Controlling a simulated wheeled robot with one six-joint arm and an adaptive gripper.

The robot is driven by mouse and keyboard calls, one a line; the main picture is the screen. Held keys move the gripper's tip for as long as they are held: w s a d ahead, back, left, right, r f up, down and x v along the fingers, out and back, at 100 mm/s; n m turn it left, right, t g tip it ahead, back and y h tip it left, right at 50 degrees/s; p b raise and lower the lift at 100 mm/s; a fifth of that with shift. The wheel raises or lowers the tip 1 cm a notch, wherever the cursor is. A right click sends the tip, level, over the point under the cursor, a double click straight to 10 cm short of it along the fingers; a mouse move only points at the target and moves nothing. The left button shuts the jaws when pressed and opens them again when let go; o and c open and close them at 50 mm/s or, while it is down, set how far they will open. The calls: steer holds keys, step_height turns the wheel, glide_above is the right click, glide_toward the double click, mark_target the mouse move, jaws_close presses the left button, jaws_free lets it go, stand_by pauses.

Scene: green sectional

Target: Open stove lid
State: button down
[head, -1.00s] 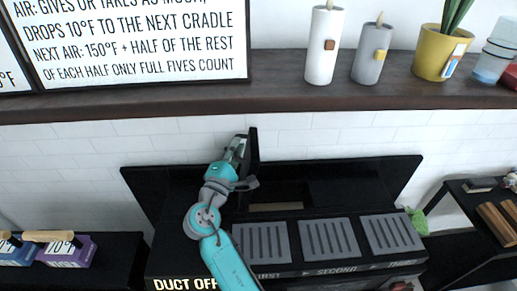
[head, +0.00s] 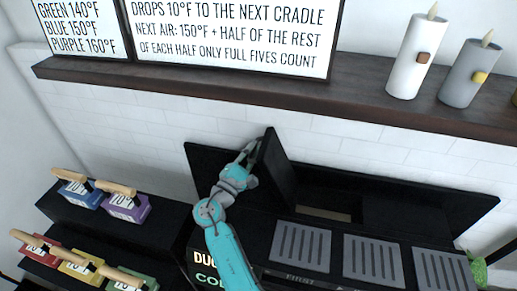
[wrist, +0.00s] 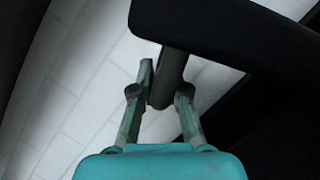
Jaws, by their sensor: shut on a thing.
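The black stove (head: 420,205) stands against the tiled wall, with a rectangular opening in its top. Its black lid (head: 280,175) stands raised, near upright, at the left of the opening. My gripper (head: 252,150) is at the lid's upper left side. In the wrist view, my gripper (wrist: 163,92) has its two fingers on either side of a dark handle bar (wrist: 172,70) and is shut on it. The lid's dark panel (wrist: 220,30) fills the upper right there. The handle is mostly hidden in the head view.
Three grey slatted plates (head: 372,260) lie along the stove's front. A shelf (head: 330,105) with candles (head: 418,55) runs above. Coloured, wooden-handled blocks (head: 127,207) stand on black steps at left. A green item (head: 478,270) is at the right.

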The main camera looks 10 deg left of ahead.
steer(key=shift+a, duration=0.1)
stand_by(0.3)
steer(key=c, duration=1.4)
jaws_free()
steer(key=shift+c, duration=0.2)
steer(key=shift+f, duration=0.1)
steer(key=v, duration=1.2)
